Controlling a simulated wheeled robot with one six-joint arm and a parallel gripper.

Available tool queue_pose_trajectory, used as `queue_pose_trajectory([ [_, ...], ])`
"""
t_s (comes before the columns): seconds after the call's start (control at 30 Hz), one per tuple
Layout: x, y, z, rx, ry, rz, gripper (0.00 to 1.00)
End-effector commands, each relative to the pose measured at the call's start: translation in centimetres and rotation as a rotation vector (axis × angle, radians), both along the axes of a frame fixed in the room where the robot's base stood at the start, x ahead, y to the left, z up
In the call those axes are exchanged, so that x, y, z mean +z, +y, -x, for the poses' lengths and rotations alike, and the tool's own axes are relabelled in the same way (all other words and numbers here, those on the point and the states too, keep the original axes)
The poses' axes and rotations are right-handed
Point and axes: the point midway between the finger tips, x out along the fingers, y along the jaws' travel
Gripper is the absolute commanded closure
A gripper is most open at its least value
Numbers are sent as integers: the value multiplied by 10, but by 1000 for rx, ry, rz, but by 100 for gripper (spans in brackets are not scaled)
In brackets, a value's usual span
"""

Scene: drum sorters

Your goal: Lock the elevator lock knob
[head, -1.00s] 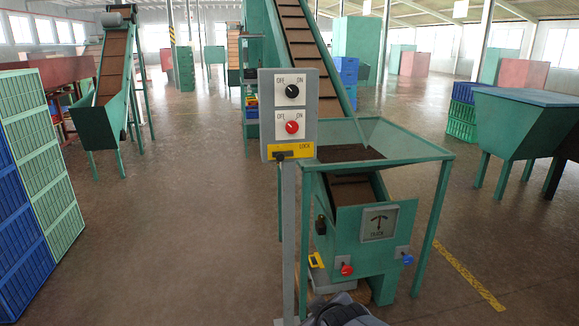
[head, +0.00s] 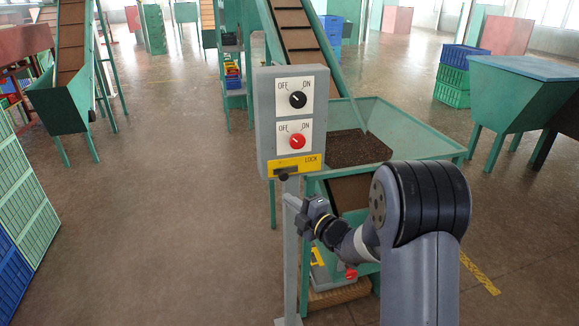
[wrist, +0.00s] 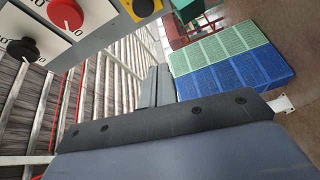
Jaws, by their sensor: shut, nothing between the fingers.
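The grey control box (head: 265,120) carries a black OFF/ON knob (head: 298,99), a red OFF/ON knob (head: 297,141) and a yellow LOCK plate (head: 307,164). The black lock knob (head: 283,177) sticks out at the plate's lower left. My gripper (head: 295,204) is just below the box, by its post, under the lock knob and apart from it. In the wrist view, my gripper's fingers (wrist: 154,85) are together and empty. The lock knob (wrist: 143,7) shows there at the top edge, partly cut off, with the red knob (wrist: 66,14) and the black knob (wrist: 23,49).
The box stands on a thin grey post (head: 291,260). A green hopper (head: 415,125) with dark material stands close behind it, with a conveyor rising from it. Stacked green and blue crates (head: 25,190) stand at the left. The floor between is open.

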Motion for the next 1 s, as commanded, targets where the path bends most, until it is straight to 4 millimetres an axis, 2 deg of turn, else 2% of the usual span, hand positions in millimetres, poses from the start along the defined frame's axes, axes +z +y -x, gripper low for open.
queue_pose_trajectory([
  [0.57,3,10,-5,27,-27,3,100],
  [1.0,9,65,-63,27,-26,2,100],
])
